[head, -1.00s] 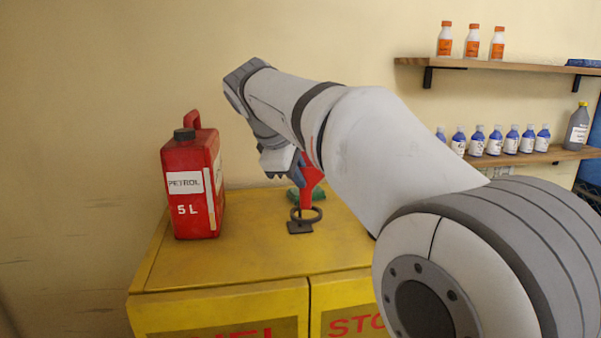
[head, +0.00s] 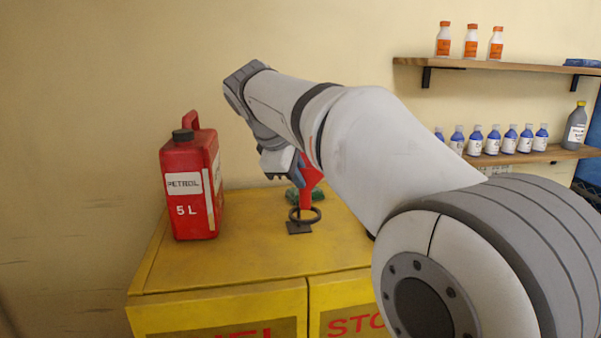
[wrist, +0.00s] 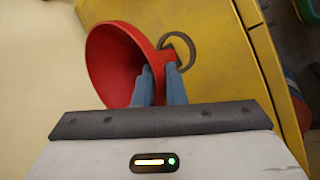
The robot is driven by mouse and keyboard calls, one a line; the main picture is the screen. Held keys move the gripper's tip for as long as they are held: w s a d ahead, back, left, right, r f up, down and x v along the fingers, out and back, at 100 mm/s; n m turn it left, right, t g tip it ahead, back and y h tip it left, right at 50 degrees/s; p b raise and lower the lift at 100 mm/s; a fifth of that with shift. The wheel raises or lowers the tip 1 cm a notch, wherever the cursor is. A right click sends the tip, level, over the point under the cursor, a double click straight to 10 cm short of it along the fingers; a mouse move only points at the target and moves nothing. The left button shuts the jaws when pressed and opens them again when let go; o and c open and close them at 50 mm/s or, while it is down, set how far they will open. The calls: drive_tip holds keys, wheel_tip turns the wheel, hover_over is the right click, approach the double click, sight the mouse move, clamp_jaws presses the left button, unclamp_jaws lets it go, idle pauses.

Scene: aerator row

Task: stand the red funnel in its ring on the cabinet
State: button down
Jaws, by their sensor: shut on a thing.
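The red funnel (head: 311,177) is partly hidden behind my arm in the head view. Its wide red bowl (wrist: 113,65) fills the upper left of the wrist view. The dark ring (head: 317,215) stands on a small base on the yellow cabinet (head: 240,262). In the head view the spout's lower end overlaps the ring; I cannot tell whether it is inside or behind. In the wrist view the ring (wrist: 190,50) shows just right of the spout.
A red petrol can (head: 187,190) stands on the cabinet left of the ring. A green thing (head: 294,194) lies behind the ring, partly hidden. Shelves with bottles (head: 500,141) hang on the wall at right. The cabinet's front left top is clear.

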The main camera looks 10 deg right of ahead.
drive_tip(key=shift+f, duration=0.1)
idle(0.3)
wheel_tip(320, 180, down, 7)
drive_tip(key=b, duration=0.5)
idle(1.7)
drive_tip(key=c, duration=1.4)
unclamp_jaws()
drive_tip(key=shift+r+p, duration=4.15)
drive_tip(key=shift+r, duration=0.35)
drive_tip(key=shift+f, duration=0.1)
